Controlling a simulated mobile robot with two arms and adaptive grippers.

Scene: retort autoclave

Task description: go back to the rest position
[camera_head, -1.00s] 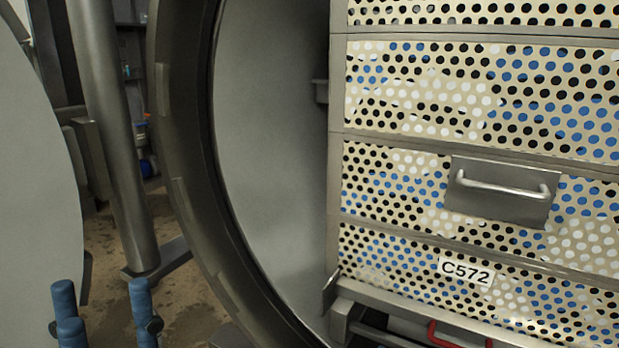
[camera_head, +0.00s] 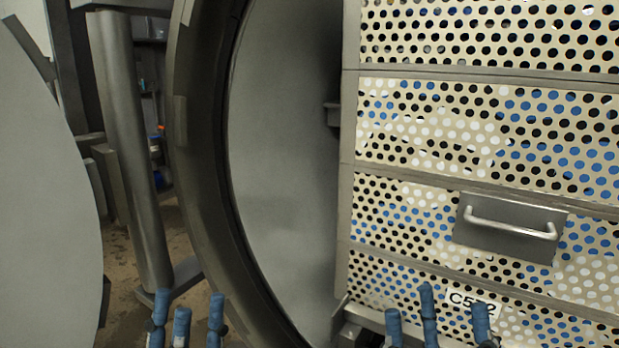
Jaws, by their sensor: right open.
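My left gripper (camera_head: 190,322) shows at the bottom left of the head view. Its blue fingers point up and stand apart, with nothing seen between them. My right gripper (camera_head: 438,322) shows at the bottom right of centre, with its blue fingers spread and nothing seen between them. It is in front of the lowest part of the perforated crate stack and partly covers the label (camera_head: 462,300). The lower parts of both grippers are cut off by the frame edge.
The round autoclave opening (camera_head: 203,150) stands in the middle. A perforated cream stack (camera_head: 400,187) with a metal handle (camera_head: 510,224) fills the right side. A large grey disc (camera_head: 45,200), perhaps the door, is at the left, with a metal post (camera_head: 130,150) beside it.

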